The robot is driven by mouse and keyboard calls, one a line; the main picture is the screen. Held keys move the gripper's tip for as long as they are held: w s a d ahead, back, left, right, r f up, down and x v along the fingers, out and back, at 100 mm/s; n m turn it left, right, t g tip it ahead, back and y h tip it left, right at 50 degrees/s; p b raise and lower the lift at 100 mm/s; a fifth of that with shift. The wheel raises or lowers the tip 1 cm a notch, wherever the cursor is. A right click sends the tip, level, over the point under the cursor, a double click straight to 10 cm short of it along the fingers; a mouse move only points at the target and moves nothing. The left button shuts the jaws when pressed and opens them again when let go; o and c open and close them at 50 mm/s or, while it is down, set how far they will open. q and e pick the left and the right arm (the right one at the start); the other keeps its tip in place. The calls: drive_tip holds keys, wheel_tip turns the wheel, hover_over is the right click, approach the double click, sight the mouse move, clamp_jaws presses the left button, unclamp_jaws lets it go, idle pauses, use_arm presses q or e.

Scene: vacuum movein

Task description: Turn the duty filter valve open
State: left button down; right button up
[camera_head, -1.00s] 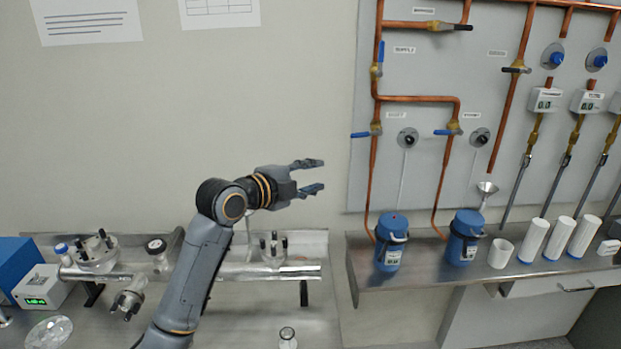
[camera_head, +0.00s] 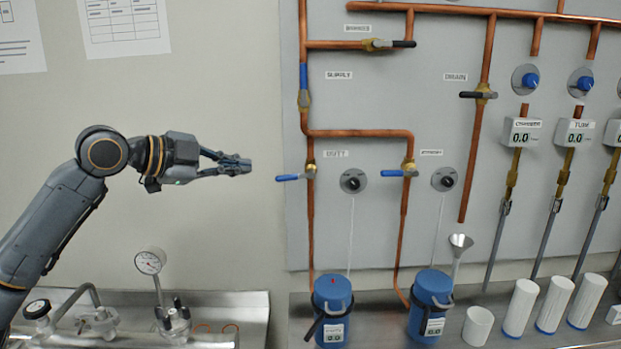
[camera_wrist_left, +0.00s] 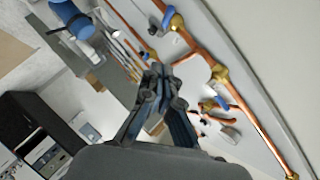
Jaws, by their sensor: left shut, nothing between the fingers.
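The duty filter valve has a blue lever handle (camera_head: 291,177) under the DUTY label. The lever points left, level, across the vertical copper pipe. In the head view my left gripper (camera_head: 245,165) is shut and empty, a short way left of the lever's tip and slightly above it. It does not touch the lever in that view. In the left wrist view the closed fingers (camera_wrist_left: 158,80) point toward the panel's pipes and valves. A blue valve handle (camera_wrist_left: 168,18) shows there at the top; I cannot tell which valve it is. My right gripper is not in view.
The standby valve's blue lever (camera_head: 398,173) also points left. The supply valve's blue lever (camera_head: 303,77) stands upright. Two blue canisters stand below, the left one (camera_head: 332,297) under the duty line. A pressure gauge (camera_head: 150,262) rises at lower left. The wall before the panel is clear.

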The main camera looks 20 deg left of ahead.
use_arm(q)
drive_tip(key=p, duration=0.6)
approach(292, 177)
drive_tip(key=w+d, duration=0.3)
drive_tip(key=w, duration=0.1)
drive_tip(key=shift+w+a+f, duration=0.3)
drive_tip(key=shift+w+f, duration=0.25)
drive_tip(key=shift+f, duration=0.2)
drive_tip(key=shift+d, duration=0.1)
drive_tip(key=shift+w+f, duration=0.1)
